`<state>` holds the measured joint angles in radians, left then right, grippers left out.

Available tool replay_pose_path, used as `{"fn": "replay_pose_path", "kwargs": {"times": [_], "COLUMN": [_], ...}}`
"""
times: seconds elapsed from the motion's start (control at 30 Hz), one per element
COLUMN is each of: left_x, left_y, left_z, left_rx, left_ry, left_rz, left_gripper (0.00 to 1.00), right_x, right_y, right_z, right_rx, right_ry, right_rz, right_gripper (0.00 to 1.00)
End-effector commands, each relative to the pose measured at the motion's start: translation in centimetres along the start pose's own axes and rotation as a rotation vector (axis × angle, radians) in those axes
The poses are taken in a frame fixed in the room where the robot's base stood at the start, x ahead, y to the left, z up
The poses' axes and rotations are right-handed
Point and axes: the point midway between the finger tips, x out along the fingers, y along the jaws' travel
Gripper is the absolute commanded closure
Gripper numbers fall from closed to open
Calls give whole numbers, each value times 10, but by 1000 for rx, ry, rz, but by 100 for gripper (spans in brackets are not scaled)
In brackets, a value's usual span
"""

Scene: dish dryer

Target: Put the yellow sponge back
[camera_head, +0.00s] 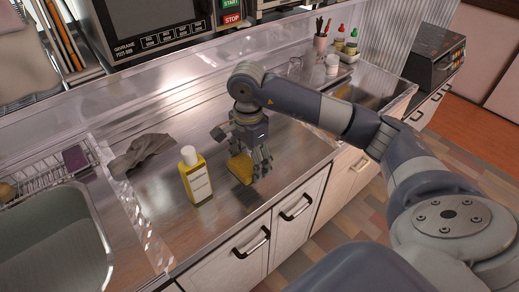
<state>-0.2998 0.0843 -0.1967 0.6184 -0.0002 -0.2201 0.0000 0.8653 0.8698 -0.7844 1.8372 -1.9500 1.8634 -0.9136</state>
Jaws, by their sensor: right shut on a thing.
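The yellow sponge (241,167) is at my right gripper (245,164), over the steel counter to the right of the soap bottle. The right gripper points down and is shut on the sponge. I cannot tell whether the sponge touches the counter. A dark patch (246,194), which may be a flat pad or a shadow, lies just below and in front of it. A wire rack (35,178) on the far left by the sink holds a purple sponge (74,158) and a small yellowish item (7,191). My left gripper is not in view.
A yellow soap bottle with a white cap (195,176) stands upright left of the gripper. A crumpled grey cloth (141,153) lies behind it. The sink (50,245) is at left. Glasses and small bottles (332,64) stand at the back right.

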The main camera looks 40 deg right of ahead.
Motion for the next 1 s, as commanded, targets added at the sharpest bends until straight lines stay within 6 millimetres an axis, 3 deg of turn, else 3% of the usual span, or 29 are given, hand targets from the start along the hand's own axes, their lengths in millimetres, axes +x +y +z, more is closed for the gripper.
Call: {"fn": "replay_pose_path", "kwargs": {"times": [0.1,0.3,0.53,0.77,1.0], "left_x": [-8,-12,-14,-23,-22], "left_y": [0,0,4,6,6], "left_z": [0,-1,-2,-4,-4], "left_rx": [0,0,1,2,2], "left_ry": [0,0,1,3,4], "left_rz": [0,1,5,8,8], "left_gripper": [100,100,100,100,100], "right_x": [1,5,6,39,42], "right_y": [-17,-34,-41,-40,-41], "right_z": [-27,-52,-64,-64,-64], "right_rx": [6,0,0,-1,-1], "right_ry": [-1,-2,-1,-2,-1], "right_rz": [2,0,0,2,-2], "right_gripper": [51,51,51,51,51]}}
